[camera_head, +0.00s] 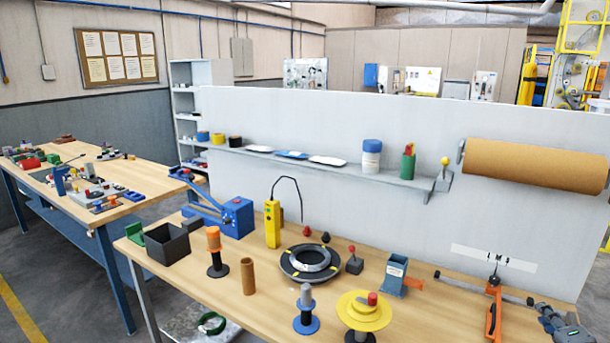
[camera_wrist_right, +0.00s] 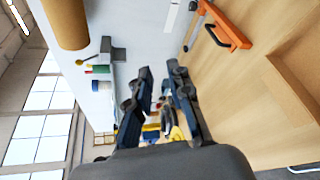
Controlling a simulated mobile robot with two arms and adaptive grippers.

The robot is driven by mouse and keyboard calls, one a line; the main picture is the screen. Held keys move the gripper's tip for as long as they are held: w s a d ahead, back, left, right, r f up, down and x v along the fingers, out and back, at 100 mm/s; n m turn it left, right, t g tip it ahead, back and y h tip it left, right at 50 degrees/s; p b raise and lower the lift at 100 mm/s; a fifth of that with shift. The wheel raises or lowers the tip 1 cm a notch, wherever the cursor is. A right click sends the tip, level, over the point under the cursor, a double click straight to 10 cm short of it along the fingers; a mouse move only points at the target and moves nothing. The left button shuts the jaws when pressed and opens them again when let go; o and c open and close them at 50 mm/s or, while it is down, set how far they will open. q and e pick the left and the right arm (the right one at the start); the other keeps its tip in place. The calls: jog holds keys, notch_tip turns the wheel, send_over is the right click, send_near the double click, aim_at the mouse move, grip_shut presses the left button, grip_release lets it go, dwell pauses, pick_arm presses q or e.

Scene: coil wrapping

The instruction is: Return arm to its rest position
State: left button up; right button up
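My right gripper (camera_head: 548,318) is at the lower right corner of the head view, over the right end of the workbench and beside an orange-handled tool (camera_head: 494,312). In the right wrist view its two dark fingers (camera_wrist_right: 161,72) stand apart with nothing held between them. My left gripper is not in view. A grey wire coil (camera_head: 310,259) lies on a round black holder with yellow marks (camera_head: 291,273), in the middle of the bench, well left of my right gripper.
The wooden bench (camera_head: 440,318) also holds a blue lever device (camera_head: 237,217), a yellow remote (camera_head: 272,224), a yellow spool (camera_head: 347,311) and a blue-grey dispenser (camera_head: 394,275). A brown paper roll (camera_head: 535,165) hangs on the white panel (camera_head: 330,119) behind. A second cluttered table (camera_head: 136,176) stands left.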

jog(key=s+a+f+m+g, duration=0.5)
jog(key=s+a+f+m, duration=0.5)
jog(key=s+a+f, duration=0.5)
jog(key=s+a+f+m+g+y, duration=0.4)
jog(key=s+a+m+g, duration=0.3)
jog(key=s+a, duration=0.75)
notch_tip(320, 180, down, 37)
jog(key=m+b, duration=0.1)
jog(key=b, duration=0.9)
pick_arm(q)
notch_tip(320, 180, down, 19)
jog(key=b, duration=0.9)
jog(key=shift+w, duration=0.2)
pick_arm(e)
jog(key=s+d+f, duration=0.1)
jog(key=s+f, duration=0.8)
jog(key=f, duration=0.3)
jog(key=s+d+f+g, duration=0.1)
jog(key=s+f, duration=0.7)
jog(key=f, duration=0.4)
jog(key=shift+s+d+f+g, duration=0.2)
jog(key=shift+s+d+g, duration=0.1)
jog(key=shift+s+d, duration=0.05)
